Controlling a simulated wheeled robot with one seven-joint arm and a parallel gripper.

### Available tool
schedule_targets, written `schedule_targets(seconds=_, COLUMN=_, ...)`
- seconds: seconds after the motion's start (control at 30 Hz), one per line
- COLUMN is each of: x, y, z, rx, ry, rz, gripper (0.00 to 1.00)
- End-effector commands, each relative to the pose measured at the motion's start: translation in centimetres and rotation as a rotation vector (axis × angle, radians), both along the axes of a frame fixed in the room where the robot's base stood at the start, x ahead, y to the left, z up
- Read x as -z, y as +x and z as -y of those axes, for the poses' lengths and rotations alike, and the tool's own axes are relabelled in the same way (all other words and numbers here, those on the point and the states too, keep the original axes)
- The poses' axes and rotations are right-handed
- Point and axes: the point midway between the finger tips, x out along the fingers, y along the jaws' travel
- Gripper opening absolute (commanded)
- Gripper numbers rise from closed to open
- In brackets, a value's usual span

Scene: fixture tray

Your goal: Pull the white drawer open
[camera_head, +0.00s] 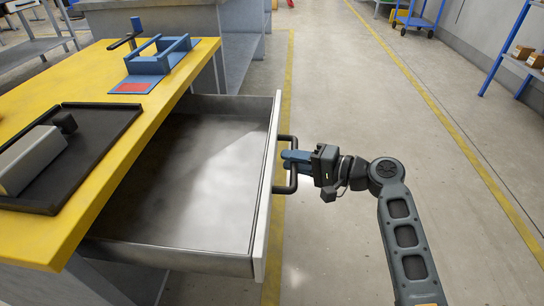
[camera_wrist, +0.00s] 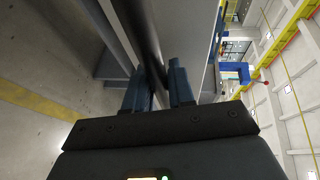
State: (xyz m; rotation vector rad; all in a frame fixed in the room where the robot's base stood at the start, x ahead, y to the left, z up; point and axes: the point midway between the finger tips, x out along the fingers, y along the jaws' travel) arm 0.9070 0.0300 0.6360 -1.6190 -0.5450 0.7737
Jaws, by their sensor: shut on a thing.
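The white drawer (camera_head: 268,190) stands far out from under the yellow-topped bench in the head view. Its grey metal inside is visible and looks empty. A dark bar handle (camera_head: 293,180) is on its white front. My gripper (camera_head: 286,158) is shut on the handle from the right side. In the wrist view, the two blue fingers of my gripper (camera_wrist: 160,85) stand on either side of the dark handle bar (camera_wrist: 150,45). The fingertips are partly hidden behind the handle and drawer front.
The yellow bench top (camera_head: 85,75) carries a black tray (camera_head: 110,118) with a grey block (camera_head: 32,160), and a blue fixture (camera_head: 160,55). Open concrete floor (camera_head: 340,90) lies to the right of the drawer. A blue shelf (camera_head: 520,60) stands at the far right.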

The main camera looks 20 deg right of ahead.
Motion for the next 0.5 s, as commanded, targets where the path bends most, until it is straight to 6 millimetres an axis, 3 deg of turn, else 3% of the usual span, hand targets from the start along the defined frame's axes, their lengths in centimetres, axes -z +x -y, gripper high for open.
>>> schedule_targets(seconds=0.5, x=0.12, y=-0.35, z=0.9, rx=-0.001, ry=-0.001, rz=-0.002, gripper=0.0)
